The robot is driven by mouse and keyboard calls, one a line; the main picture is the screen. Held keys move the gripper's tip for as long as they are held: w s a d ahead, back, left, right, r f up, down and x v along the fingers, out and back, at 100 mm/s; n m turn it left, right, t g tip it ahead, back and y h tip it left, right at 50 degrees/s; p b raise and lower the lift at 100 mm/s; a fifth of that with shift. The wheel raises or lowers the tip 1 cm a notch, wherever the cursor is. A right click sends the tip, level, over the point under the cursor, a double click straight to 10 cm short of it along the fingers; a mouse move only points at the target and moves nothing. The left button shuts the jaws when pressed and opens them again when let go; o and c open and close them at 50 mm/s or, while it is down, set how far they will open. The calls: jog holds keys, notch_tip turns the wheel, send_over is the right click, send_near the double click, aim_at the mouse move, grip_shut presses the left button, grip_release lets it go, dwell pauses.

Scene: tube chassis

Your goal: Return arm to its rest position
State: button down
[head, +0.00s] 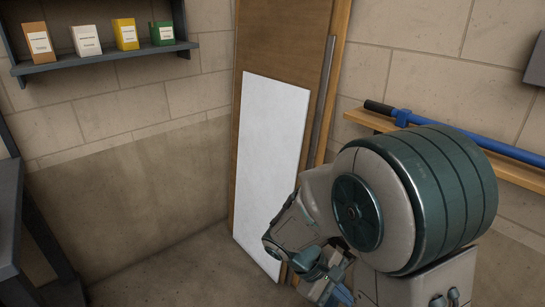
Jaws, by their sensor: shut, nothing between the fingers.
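My arm (365,205) is folded at the lower right of the head view. A large grey and dark green joint is nearest the camera, and smaller grey links run down to the left in front of a white panel. The fingers of my gripper cannot be made out; the far end of the arm is hidden behind its own links or below the picture edge.
The tall white panel (268,150) leans against a brown wooden board (285,40) beside the arm. A blue tube (515,151) lies on a wooden ledge (365,119) at right. A shelf (105,57) holds several boxes. Bare floor (175,265) shows left of the arm.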

jog(key=s+r+m+t+y+p, duration=0.2)
jog(key=r+m+y+p, duration=0.2)
jog(key=r, duration=0.7)
jog(key=s+r+m+t+y+p, duration=0.2)
jog(key=r+p, duration=0.6)
jog(key=r, duration=0.4)
jog(key=s+m+y, duration=0.1)
jog(key=m+y, duration=0.1)
jog(key=m, duration=0.1)
jog(key=shift+s+a+r+t, duration=0.3)
jog(key=shift+a, duration=0.05)
